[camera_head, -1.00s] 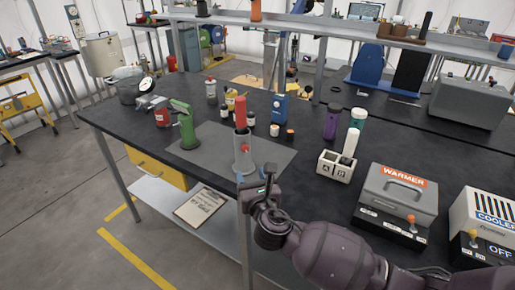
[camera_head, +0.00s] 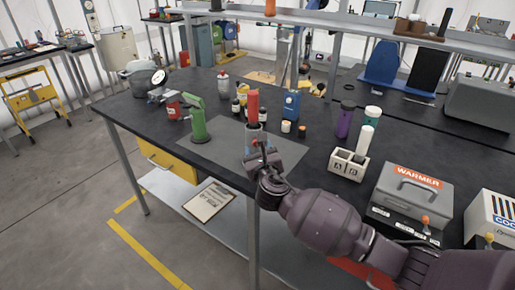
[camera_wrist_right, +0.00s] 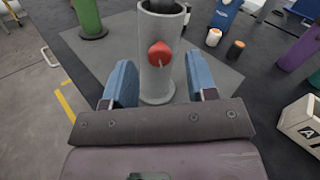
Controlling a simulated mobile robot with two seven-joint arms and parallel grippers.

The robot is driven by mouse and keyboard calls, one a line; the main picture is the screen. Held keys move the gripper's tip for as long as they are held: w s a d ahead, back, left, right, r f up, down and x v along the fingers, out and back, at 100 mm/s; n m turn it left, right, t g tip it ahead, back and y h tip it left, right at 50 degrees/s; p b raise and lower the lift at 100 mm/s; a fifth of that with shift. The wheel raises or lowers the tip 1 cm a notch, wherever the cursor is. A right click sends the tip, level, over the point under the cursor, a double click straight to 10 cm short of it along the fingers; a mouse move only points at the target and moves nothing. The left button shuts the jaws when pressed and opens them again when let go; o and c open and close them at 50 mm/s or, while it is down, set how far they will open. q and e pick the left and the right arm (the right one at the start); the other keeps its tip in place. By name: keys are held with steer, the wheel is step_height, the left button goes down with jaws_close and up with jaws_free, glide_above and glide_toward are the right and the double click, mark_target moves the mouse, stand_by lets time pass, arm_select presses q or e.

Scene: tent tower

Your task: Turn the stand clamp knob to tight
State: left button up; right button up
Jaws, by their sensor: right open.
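The stand is a grey upright cylinder (camera_wrist_right: 158,85) on a grey mat, and its red clamp knob (camera_wrist_right: 160,53) faces me in the right wrist view. A red cylinder (camera_head: 252,105) stands up out of the stand's top in the head view. My right gripper (camera_wrist_right: 161,82) is open, its two blue fingers on either side of the stand's lower front, with the knob beyond the gap and not gripped. My left gripper is not in view.
A green device (camera_head: 197,120) stands left of the stand. Small bottles and a blue device (camera_head: 291,105) are behind and to the right. A white two-hole block (camera_head: 347,166) and the grey warmer (camera_head: 408,196) stand further right.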

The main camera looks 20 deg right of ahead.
steer(key=shift+w+d, duration=0.1)
steer(key=shift+w, duration=0.75)
steer(key=c, duration=0.9)
steer(key=shift+r+m+p, duration=0.15)
steer(key=shift+m+p, duration=0.35)
steer(key=shift+m, duration=0.3)
steer(key=shift+c, duration=0.2)
steer(key=shift+m+p, duration=0.3)
steer(key=shift+m, duration=0.6)
steer(key=o, duration=0.9)
steer(key=shift+c, duration=0.2)
steer(key=shift+o, duration=0.4)
